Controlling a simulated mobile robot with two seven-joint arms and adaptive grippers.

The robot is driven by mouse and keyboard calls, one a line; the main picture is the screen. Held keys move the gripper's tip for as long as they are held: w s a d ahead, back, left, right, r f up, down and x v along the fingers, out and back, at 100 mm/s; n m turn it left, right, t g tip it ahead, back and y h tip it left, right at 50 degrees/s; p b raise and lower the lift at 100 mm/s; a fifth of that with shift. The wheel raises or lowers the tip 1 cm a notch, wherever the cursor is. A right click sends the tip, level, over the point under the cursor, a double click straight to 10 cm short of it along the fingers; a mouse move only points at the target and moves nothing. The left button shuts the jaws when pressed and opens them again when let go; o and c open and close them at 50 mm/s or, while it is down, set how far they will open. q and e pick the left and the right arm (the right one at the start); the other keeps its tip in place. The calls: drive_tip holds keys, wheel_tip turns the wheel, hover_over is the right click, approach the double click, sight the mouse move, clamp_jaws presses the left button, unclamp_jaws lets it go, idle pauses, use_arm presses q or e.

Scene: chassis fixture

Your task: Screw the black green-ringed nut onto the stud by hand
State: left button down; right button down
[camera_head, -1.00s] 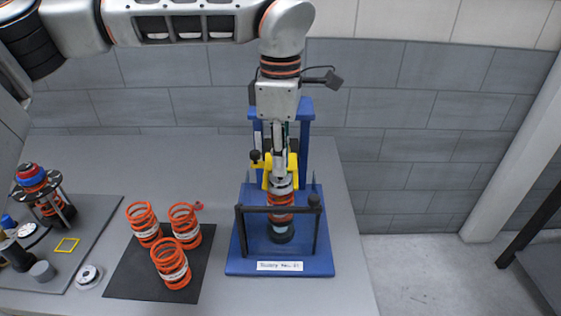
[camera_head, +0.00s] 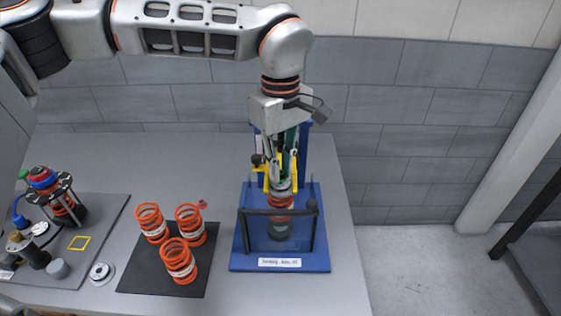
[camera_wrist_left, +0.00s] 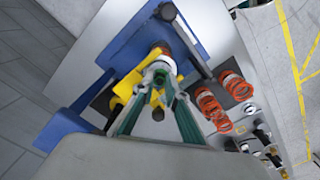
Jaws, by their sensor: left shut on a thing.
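A blue fixture (camera_head: 240,258) holds an upright strut assembly with an orange spring (camera_head: 281,202) and a grey top mount. A yellow clamp (camera_head: 266,184) sits beside the strut's top and also shows in the left wrist view (camera_wrist_left: 127,85). My left gripper (camera_head: 282,178) points down over the strut's top, with its fingers (camera_wrist_left: 160,74) closed together there. It is shut on the nut, which the fingers hide almost entirely. The stud is hidden beneath them, so I cannot tell how far the nut sits on it. My right gripper is not in view.
A dark-framed clear guard (camera_head: 279,212) stands in front of the strut. Orange springs (camera_head: 180,262) stand on a black mat (camera_head: 137,280) to the left. A grey board (camera_head: 103,216) farther left carries small parts and another strut assembly (camera_head: 66,206). The table right of the fixture is bare.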

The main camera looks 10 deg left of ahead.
use_arm(q)
drive_tip(key=m, duration=0.2)
drive_tip(key=f+m, duration=0.1)
drive_tip(key=m, duration=0.1)
drive_tip(key=shift+s, duration=0.25)
drive_tip(key=shift+m, duration=0.9)
drive_tip(key=shift+m, duration=0.3)
drive_tip(key=shift+m, duration=0.5)
drive_tip(key=m, duration=0.6)
drive_tip(key=c, duration=2)
unclamp_jaws()
drive_tip(key=shift+o, duration=0.2)
drive_tip(key=shift+w, duration=0.1)
